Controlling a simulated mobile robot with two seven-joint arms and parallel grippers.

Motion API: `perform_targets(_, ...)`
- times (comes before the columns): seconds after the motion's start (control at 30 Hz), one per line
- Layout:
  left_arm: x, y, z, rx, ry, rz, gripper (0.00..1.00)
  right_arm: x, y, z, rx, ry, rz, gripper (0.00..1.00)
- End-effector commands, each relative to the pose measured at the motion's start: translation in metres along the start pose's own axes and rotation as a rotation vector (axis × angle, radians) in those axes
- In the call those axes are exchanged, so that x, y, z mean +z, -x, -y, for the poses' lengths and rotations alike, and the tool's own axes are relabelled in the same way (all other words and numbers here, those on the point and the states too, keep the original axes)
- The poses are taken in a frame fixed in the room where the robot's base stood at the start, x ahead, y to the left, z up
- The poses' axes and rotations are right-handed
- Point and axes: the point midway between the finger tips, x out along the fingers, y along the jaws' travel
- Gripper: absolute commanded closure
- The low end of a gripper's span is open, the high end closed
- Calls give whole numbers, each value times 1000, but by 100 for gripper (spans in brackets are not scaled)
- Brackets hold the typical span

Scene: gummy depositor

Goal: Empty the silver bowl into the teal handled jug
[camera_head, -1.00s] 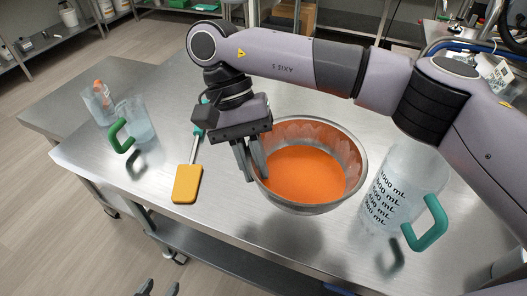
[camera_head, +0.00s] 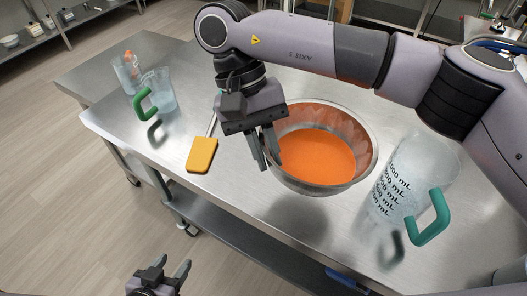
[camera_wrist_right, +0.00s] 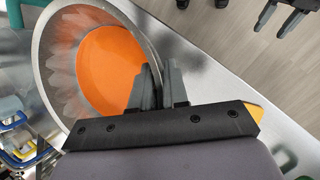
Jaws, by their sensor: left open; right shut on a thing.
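The silver bowl (camera_head: 352,178) holds orange liquid and stands on the steel table, or very slightly above it; I cannot tell which. My right gripper (camera_head: 266,163) is shut on the bowl's left rim. In the right wrist view the fingers (camera_wrist_right: 160,88) straddle the rim of the bowl (camera_wrist_right: 45,62). The clear jug with a teal handle (camera_head: 415,170) and mL markings stands upright to the right of the bowl and looks empty. My left gripper (camera_head: 166,273) is open and empty at the bottom of the head view, in front of the table.
A yellow-orange spatula (camera_head: 202,155) lies left of the bowl. A smaller jug with a green handle (camera_head: 160,92) and a clear beaker (camera_head: 127,73) stand at the far left. My right arm crosses above the bowl and the jug. The table's front edge is clear.

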Motion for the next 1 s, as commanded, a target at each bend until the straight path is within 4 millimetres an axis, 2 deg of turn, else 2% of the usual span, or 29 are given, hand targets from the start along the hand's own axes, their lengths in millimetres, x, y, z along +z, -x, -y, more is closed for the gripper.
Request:
perform_targets(0.77, 12, -9, 0, 0, 0, 0, 46, 16, 21, -26, -163, 50, -59, 100)
perform_targets(1.0, 12, -8, 0, 0, 0, 0, 46, 17, 23, -26, -165, 52, -60, 100)
